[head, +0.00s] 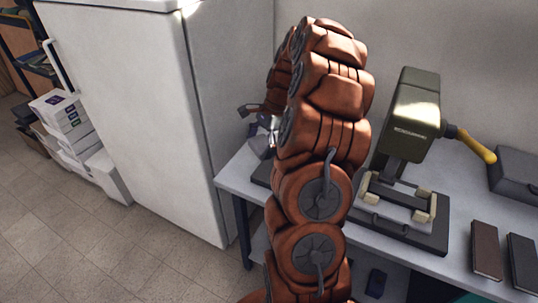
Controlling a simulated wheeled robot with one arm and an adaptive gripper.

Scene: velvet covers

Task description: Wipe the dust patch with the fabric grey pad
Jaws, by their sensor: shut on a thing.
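My gripper (264,125) is at the left end of the table, mostly behind my own arm, with the white fridge behind it. It is shut on a small grey thing (260,145), which looks like the fabric grey pad. The pad is at or above the table's left end; I cannot tell whether it touches anything below. I cannot make out the dust patch in this view. My arm hides part of the tabletop.
The table (231,180) runs along the wall. A dark flat object (262,173) lies below the gripper. A green press with a yellow handle (413,115), two dark books (486,250) and a grey case (515,172) occupy its right. A white fridge (135,100) stands left.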

